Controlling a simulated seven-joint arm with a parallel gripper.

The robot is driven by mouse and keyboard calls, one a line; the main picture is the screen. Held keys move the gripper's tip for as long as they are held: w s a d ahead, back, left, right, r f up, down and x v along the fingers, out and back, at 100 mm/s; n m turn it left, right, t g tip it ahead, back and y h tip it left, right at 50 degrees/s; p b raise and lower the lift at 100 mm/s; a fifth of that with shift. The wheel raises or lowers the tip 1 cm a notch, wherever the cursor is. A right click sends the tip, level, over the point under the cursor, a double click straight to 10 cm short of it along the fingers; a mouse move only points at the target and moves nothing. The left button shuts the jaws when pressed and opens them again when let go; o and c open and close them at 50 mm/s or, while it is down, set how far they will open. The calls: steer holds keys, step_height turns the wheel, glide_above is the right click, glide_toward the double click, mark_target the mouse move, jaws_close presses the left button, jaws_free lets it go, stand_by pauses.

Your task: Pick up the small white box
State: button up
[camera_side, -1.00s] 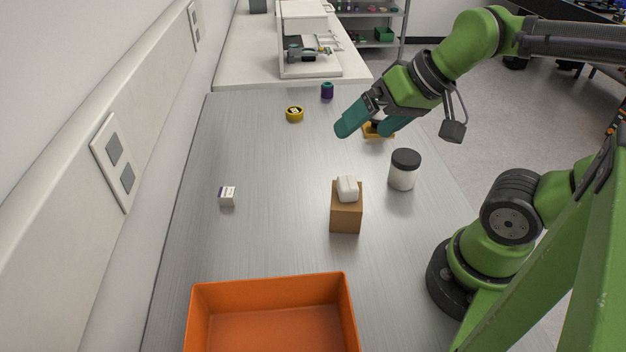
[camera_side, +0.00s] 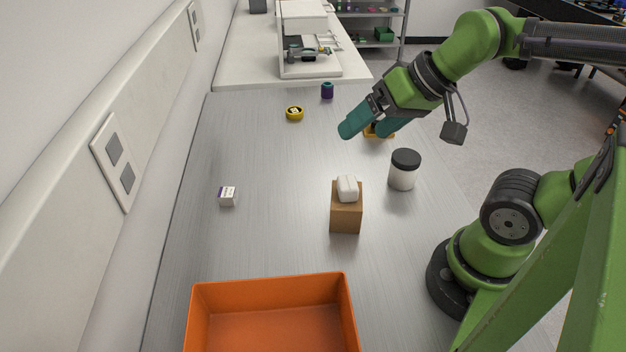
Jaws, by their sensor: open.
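A small white box (camera_side: 228,197) with a dark printed marking on it lies on the bare metal table, left of the middle. A second white object (camera_side: 347,188), rounded and block-like, rests on top of a brown box (camera_side: 346,215) near the middle. My gripper (camera_side: 368,131) has teal fingers and is open and empty. It is above the table at the upper right, behind the brown box and well apart from both white objects. Its fingers partly hide a yellow-orange object (camera_side: 379,133) behind them.
An orange bin (camera_side: 270,281) stands at the front. A white jar with a black lid (camera_side: 403,171) stands right of the brown box. The table around the small white box is clear.

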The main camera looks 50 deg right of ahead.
steer(key=shift+c, duration=1.1)
steer(key=m+g, duration=0.4)
steer(key=m, duration=2)
glide_toward(228, 192)
steer(key=shift+y, duration=0.4)
steer(key=x, duration=0.9)
steer(key=shift+w+d+f, duration=0.1)
steer(key=shift+d+f, duration=0.1)
steer(key=shift+d, duration=0.1)
